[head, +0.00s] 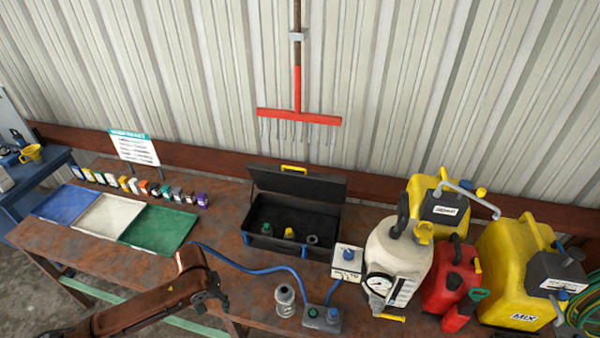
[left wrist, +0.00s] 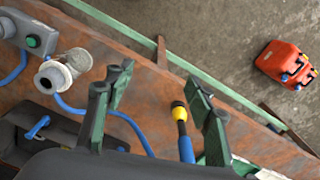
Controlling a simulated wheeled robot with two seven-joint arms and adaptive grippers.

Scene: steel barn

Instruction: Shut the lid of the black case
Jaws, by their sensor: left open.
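The black case (head: 258,242) stands open at the middle of the workbench. Its lid (head: 322,189) is raised at the back, with a yellow handle on its top edge, and several small items lie inside. Part of the case also shows at the lower left of the left wrist view (left wrist: 62,128), with a blue latch. My left gripper (head: 207,291) is over the bench, in front and to the left of the case, apart from it. Its jaws (left wrist: 160,95) are open in the left wrist view. My right gripper is not in view.
A white jug (head: 397,254) and fuel cans are right. Trays (head: 108,217) lie left.

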